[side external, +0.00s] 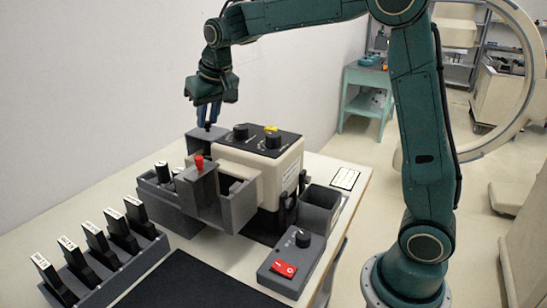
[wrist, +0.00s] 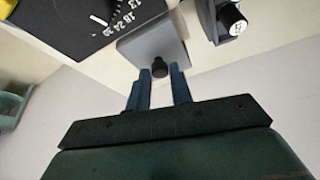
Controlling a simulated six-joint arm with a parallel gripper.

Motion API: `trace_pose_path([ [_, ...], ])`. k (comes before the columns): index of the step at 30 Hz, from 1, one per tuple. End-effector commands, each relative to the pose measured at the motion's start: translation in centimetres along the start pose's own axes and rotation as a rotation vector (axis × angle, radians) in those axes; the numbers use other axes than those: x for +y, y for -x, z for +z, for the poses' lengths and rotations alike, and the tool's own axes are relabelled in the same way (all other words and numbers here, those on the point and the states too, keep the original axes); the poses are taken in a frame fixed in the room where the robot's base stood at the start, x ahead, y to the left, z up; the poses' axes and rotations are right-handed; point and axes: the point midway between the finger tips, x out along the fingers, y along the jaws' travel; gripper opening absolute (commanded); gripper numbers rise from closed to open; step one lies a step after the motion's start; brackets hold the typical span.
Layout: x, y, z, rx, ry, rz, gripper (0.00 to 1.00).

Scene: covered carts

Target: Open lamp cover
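A grey cover (side external: 198,137) with a small black knob on top sits at the far left side of the beige lamp unit (side external: 272,172). In the wrist view the grey cover (wrist: 152,45) shows with its black knob (wrist: 160,67) between my fingertips. My gripper (side external: 208,118) points down just above this knob. In the wrist view its two blue fingers (wrist: 160,72) are apart, with a gap on each side of the knob. I cannot tell how far the fingertips reach down around it. The cover looks closed.
A grey holder with a red knob (side external: 199,162) stands in front of the unit. A rack (side external: 120,262) of labelled black pieces is at the lower left. A control box with a red switch (side external: 284,268) and an open grey bin (side external: 321,208) are at the right.

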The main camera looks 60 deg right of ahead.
Motion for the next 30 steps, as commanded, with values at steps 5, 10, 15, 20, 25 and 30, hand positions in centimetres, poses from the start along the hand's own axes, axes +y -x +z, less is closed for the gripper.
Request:
trace_pose_path([
  [5, 0.0, 0.0, 0.0, 0.0, 0.0, 0.0, 0.0],
  [10, 0.1, 0.0, -0.1, 0.001, 0.0, 0.0, 0.0],
  [15, 1.5, -0.1, -0.4, 0.001, -0.003, 0.001, 0.0],
  [20, 3.8, -0.4, -1.0, 0.002, -0.004, 0.002, 0.0],
  [25, 6.3, -0.6, -1.7, 0.004, -0.004, 0.002, 0.0],
  [30, 7.8, -0.7, -2.1, 0.005, -0.001, 0.001, 0.0],
])
